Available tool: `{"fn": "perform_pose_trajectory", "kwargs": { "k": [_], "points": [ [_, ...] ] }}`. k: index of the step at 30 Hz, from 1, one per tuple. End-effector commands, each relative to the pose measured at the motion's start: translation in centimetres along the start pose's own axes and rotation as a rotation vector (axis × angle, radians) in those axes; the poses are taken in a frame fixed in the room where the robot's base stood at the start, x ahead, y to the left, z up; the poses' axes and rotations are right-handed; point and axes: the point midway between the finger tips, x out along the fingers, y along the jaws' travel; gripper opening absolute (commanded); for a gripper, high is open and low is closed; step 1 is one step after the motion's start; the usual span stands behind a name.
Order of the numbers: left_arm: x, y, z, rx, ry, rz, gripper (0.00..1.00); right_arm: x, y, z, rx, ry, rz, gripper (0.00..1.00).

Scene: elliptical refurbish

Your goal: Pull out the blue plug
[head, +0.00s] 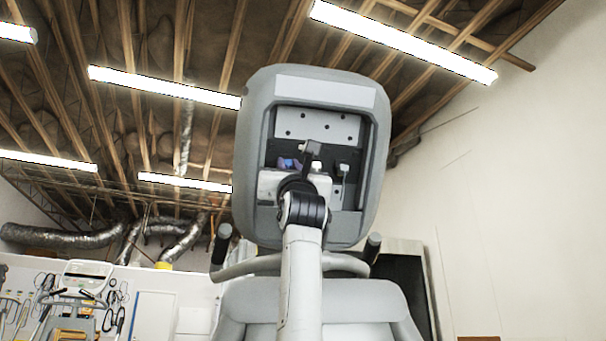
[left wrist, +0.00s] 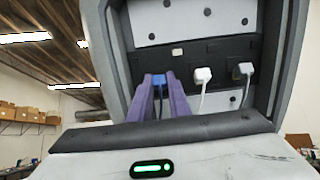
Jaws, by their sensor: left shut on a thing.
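The blue plug (left wrist: 159,80) shows in the left wrist view between the two purple fingers of my left gripper (left wrist: 160,86), at the dark socket strip of the console. A blue cord hangs down from it. The fingers are shut on the plug. Whether its prongs are in the socket cannot be told. In the head view my left gripper (head: 289,163) reaches into the console's open back, and a bit of blue shows there. My right gripper is in neither view.
Two white plugs (left wrist: 203,76) (left wrist: 245,70) with cords sit to the right of the blue plug. The console's grey housing (head: 253,130) frames the recess closely on all sides. Handlebars (head: 245,265) lie below it.

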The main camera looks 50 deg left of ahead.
Motion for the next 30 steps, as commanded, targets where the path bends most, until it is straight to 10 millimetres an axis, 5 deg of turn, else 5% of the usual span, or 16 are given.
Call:
{"fn": "perform_pose_trajectory", "kwargs": {
  "k": [7, 8, 11, 22, 30],
  "points": [
    [-0.2, -0.2, -0.3, 0.005, 0.007, -0.001, 0.0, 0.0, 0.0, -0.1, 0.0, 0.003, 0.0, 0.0],
    [-0.2, -0.2, -0.3, 0.005, 0.007, -0.001, 0.2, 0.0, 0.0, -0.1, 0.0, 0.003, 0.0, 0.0],
    [-0.2, -0.3, -0.3, 0.003, 0.006, -0.002, 0.36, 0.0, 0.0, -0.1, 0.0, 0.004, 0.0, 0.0],
    [-0.8, -0.3, -0.3, 0.001, 0.003, -0.003, 0.36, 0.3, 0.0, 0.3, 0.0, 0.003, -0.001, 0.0],
    [-5.9, -0.3, -0.6, -0.001, 0.002, -0.004, 0.36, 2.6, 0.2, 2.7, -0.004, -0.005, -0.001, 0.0]
  ]
}}
